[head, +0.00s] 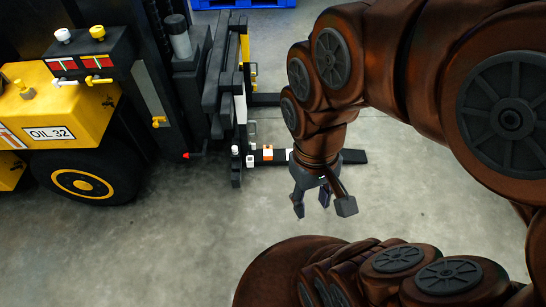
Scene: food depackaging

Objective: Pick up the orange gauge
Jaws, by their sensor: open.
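My gripper (312,203) points down, open and empty, to the right of and nearer than the orange item. The gripper is apart from it in the picture, and I cannot tell its height above the floor.
The yellow and black forklift (95,110) fills the left, with its dark forks (350,156) reaching right. A blue pallet (243,3) is at the top. The concrete floor (170,250) in front is clear.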

